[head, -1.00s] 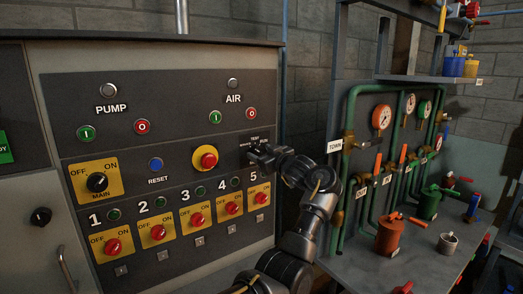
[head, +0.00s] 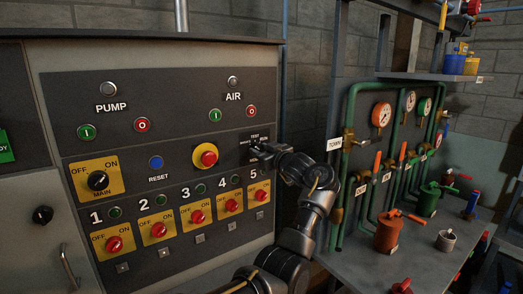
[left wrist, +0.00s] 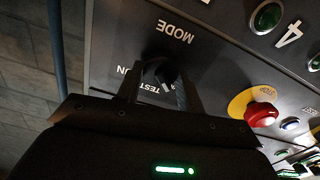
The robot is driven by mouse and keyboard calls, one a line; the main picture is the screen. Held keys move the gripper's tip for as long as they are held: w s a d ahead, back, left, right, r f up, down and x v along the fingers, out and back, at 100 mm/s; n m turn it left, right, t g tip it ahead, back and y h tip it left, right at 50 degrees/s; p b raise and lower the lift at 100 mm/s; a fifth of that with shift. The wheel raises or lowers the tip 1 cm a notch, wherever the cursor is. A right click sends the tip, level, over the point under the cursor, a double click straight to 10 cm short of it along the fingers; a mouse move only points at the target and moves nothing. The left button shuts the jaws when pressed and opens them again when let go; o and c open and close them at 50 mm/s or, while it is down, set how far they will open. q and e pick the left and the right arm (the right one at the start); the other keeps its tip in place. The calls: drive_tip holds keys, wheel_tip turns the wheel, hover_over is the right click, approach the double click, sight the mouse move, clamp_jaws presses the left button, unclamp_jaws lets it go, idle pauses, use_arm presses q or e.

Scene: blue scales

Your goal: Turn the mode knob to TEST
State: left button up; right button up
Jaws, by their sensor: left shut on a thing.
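The black mode knob (left wrist: 166,72) shows in the left wrist view, upside down, under the MODE lettering and close to the TEST and partly hidden RUN lettering. My left gripper (left wrist: 162,82) is shut on the knob, one finger on each side. In the head view my left gripper (head: 258,152) is at the right edge of the control panel (head: 180,88). There it covers the knob and part of its label plate (head: 254,138), where TEST can be read. I cannot tell clearly which mark the knob points to. My right gripper is in neither view.
A yellow-ringed red button (head: 207,156) is just left of the gripper, with the row of red switches (head: 232,206) below. Green pipes (head: 350,110) with gauges and valves stand to the right, above a grey bench (head: 400,265).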

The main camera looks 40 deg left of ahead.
use_arm(q)
drive_tip(key=m+p, duration=0.2)
drive_tip(key=p, duration=0.1)
drive_tip(key=m+p, duration=0.3)
drive_tip(key=p, duration=0.1)
drive_tip(key=m+p, duration=0.2)
drive_tip(key=p, duration=0.2)
drive_tip(key=shift+w+r, duration=0.1)
drive_tip(key=shift+r, duration=0.15)
drive_tip(key=shift+f+m+p, duration=0.25)
drive_tip(key=shift+m+p, duration=0.95)
drive_tip(key=shift+p, duration=0.05)
drive_tip(key=o, duration=1)
drive_tip(key=shift+d, duration=0.15)
